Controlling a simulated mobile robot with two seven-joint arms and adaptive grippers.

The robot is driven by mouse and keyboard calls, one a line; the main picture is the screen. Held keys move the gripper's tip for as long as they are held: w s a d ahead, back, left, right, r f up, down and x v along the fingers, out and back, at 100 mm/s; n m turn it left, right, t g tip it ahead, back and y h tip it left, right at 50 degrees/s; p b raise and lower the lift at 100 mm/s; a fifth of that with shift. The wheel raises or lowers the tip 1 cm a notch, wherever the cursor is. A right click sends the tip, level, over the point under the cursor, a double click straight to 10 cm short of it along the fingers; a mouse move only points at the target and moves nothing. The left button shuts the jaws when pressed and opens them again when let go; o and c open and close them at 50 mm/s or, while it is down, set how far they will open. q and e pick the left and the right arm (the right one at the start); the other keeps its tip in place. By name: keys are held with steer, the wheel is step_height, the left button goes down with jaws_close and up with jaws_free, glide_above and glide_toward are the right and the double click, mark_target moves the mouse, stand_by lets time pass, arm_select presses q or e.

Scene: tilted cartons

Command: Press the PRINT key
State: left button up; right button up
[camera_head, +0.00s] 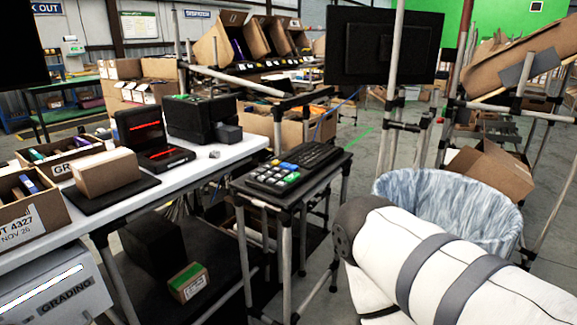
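A black keypad (272,177) with several grey, blue and green keys lies on a small dark stand (325,178) near the middle of the head view. The key labels are too small to read, so I cannot tell which one is PRINT. A black keyboard (312,156) lies just behind the keypad on the same stand. A white arm link of mine with grey bands fills the lower right, right of the stand and apart from the keypad. Neither gripper shows in this view.
A white table (205,165) stands left of the stand, holding a black printer-like box (200,118), a scanner-like device (147,140) and a carton (105,172) on a dark pad. A lined bin (450,205) stands right. Poles and a dark monitor (383,45) rise behind.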

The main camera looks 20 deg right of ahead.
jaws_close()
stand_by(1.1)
